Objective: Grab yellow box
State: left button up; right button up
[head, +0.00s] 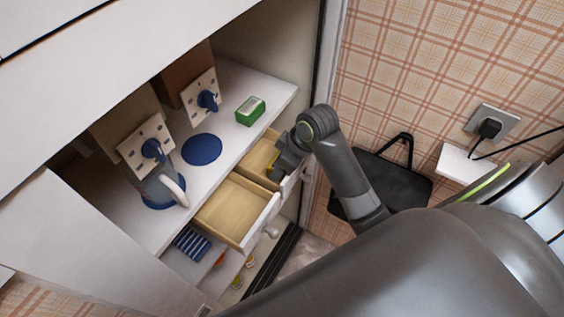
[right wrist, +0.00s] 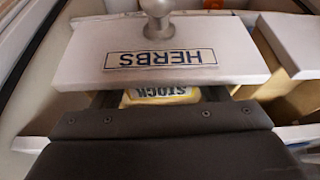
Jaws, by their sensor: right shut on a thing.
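The yellow box (right wrist: 160,95), with dark "STOCK" lettering, shows between the fingers of my right gripper (right wrist: 160,102) in the right wrist view. The gripper is shut on it, and its dark body hides most of the box. In the head view my right gripper (head: 279,166) reaches down into the smaller open drawer (head: 256,158); only a small yellow patch shows there. The drawer front labelled "HERBS" (right wrist: 190,58), upside down in the wrist view, stands just beyond the box. My left gripper is not in view.
A second open drawer (head: 232,208), seemingly empty, is beside the first. On the shelf above are a green box (head: 250,111), a blue disc (head: 202,149) and a kettle-like jug (head: 163,190). A blue-striped item (head: 192,243) lies lower down. The plaid wall is at right.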

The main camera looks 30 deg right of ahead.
notch_tip(320, 180, up, 6)
jog(key=shift+w+f, duration=0.1)
notch_tip(320, 180, up, 3)
jog(key=shift+r+p, duration=0.1)
jog(key=shift+p, duration=0.65)
jog(key=shift+r+p, duration=0.5)
jog(key=shift+p, duration=0.1)
